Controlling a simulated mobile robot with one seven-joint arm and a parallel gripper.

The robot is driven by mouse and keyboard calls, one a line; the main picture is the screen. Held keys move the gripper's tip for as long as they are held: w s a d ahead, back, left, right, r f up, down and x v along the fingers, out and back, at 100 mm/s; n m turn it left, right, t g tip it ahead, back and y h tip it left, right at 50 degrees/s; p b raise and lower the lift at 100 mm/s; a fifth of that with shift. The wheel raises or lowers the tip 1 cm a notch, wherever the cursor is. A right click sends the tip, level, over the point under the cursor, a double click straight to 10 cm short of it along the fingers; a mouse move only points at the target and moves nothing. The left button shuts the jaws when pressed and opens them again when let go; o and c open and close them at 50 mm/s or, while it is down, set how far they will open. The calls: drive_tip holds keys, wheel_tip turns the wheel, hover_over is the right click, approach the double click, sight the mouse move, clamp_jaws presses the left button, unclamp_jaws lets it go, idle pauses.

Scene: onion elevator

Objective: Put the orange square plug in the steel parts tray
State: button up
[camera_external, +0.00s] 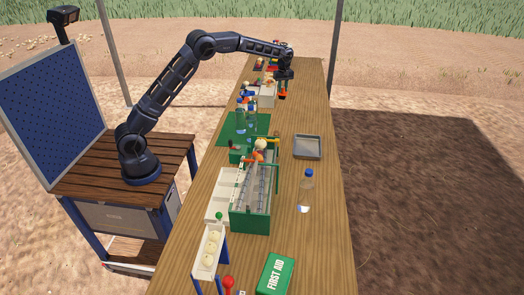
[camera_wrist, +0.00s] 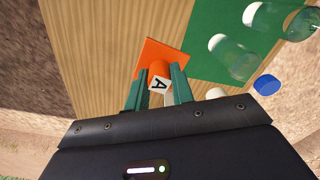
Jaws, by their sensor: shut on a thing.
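The plug's height above the table is hard to tell. The steel parts tray (camera_external: 307,154) is grey and shallow, lies near the table's right edge and looks empty. It stands well nearer the camera than my gripper.
A green mat (camera_external: 229,127) with clear bottles lies between gripper and tray. A green crate-like rack (camera_external: 249,219), a clear bottle with a blue cap (camera_external: 306,190) and a first aid box (camera_external: 275,274) stand nearer the camera. The table's right strip beyond the tray is clear.

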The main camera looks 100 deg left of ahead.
drive_tip(key=w+d+n, duration=0.1)
drive_tip(key=w+d, duration=0.8)
drive_tip(key=d, duration=0.2)
drive_tip(key=n, duration=0.1)
hover_over(307, 148)
wheel_tip(307, 148, down, 19)
drive_tip(key=shift+d+f, duration=0.1)
drive_tip(key=shift+f, duration=0.05)
drive_tip(key=shift+f, duration=0.15)
drive_tip(key=o, duration=1)
